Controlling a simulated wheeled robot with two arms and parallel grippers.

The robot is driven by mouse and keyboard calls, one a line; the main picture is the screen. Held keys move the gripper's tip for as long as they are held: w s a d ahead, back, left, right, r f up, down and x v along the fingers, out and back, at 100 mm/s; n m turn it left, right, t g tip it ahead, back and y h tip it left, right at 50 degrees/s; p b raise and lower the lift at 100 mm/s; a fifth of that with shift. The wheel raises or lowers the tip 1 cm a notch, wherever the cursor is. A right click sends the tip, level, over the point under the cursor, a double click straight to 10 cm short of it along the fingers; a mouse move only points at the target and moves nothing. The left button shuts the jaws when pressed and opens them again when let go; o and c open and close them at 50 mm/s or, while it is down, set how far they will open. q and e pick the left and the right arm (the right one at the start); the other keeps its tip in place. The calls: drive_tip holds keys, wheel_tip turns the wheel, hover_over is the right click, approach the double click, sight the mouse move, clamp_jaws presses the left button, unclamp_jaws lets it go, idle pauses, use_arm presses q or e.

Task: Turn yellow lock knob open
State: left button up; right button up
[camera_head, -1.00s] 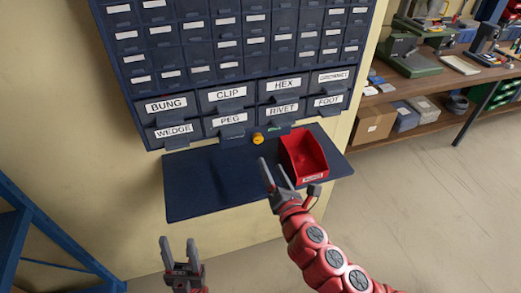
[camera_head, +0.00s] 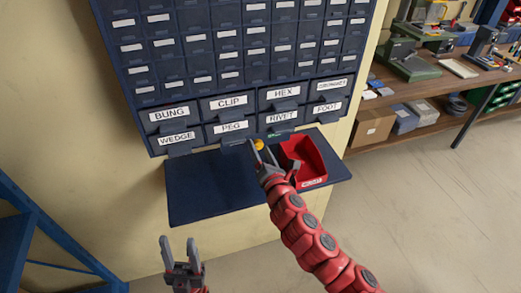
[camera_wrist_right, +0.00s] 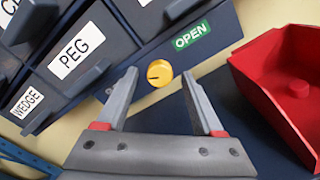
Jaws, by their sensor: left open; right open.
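The yellow lock knob (camera_head: 259,144) sits on the lower front edge of the drawer cabinet, below the PEG and RIVET drawers. In the right wrist view the knob (camera_wrist_right: 159,73) shows a dark slot lying nearly level, with a green OPEN label (camera_wrist_right: 192,36) to its upper right. My right gripper (camera_head: 262,152) is open, its fingers pointing at the knob. In the right wrist view the knob shows between and beyond the fingertips of the gripper (camera_wrist_right: 158,82), with no visible contact. My left gripper (camera_head: 179,250) is open and empty, low in front of the shelf.
A red bin (camera_head: 311,163) stands on the dark blue shelf (camera_head: 212,190), just right of my right gripper. Labelled drawers with protruding handles, such as PEG (camera_head: 234,127), are above the knob. A blue frame (camera_head: 50,235) stands at the left. The shelf's left part is clear.

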clamp_jaws()
